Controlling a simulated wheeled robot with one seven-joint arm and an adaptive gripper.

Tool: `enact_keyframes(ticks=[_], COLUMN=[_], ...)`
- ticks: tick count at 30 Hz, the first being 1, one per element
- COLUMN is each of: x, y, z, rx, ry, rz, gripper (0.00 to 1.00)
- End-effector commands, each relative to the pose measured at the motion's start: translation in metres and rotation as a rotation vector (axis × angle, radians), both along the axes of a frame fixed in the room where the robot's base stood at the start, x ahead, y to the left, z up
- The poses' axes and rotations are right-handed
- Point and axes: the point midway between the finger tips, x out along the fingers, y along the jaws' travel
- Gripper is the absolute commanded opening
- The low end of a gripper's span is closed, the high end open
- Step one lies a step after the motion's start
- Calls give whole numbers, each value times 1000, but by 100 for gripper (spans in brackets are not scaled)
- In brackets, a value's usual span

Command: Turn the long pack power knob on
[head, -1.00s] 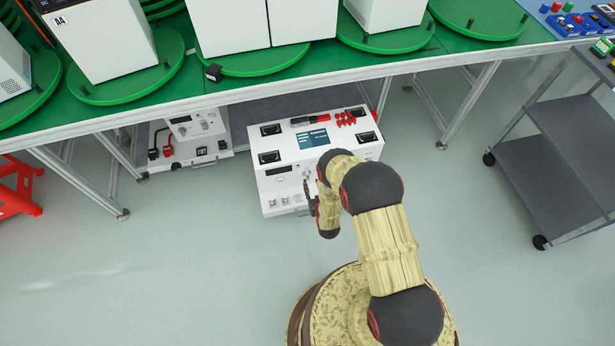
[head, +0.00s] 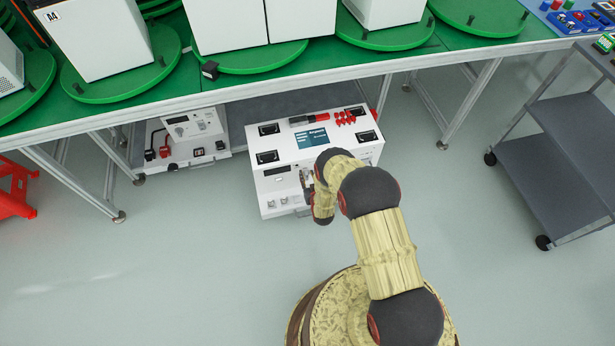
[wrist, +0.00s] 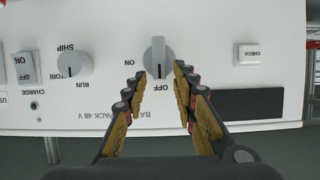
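The long pack (head: 290,152) is a white box on the floor, jutting out from under the bench. Its grey power knob (wrist: 158,58) shows in the wrist view, its grip upright in the picture, with OFF printed below it and ON to its left. My gripper (wrist: 158,72) is open, its two fingers on either side of the knob's lower end with gaps visible. I cannot tell how deep the tips reach. In the head view my gripper (head: 307,180) is at the pack's front face, and my arm hides part of that face.
On the same panel are a SHIP/STORE/RUN knob (wrist: 73,66), a charge switch (wrist: 26,68) and a CHECK button (wrist: 247,54). A smaller white unit (head: 185,150) sits left of the pack. A grey cart (head: 555,150) stands at the right. Floor in front is clear.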

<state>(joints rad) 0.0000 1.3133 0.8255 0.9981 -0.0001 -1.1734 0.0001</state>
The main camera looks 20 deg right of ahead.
Motion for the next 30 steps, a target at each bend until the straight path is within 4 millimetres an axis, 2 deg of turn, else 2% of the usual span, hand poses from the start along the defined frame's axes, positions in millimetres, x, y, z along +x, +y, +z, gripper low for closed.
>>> enact_keyframes(ticks=[13,30], x=[0,0], y=[0,-3], z=[0,0], rx=[0,53], ry=[0,0], rz=[0,0], gripper=[0,0])
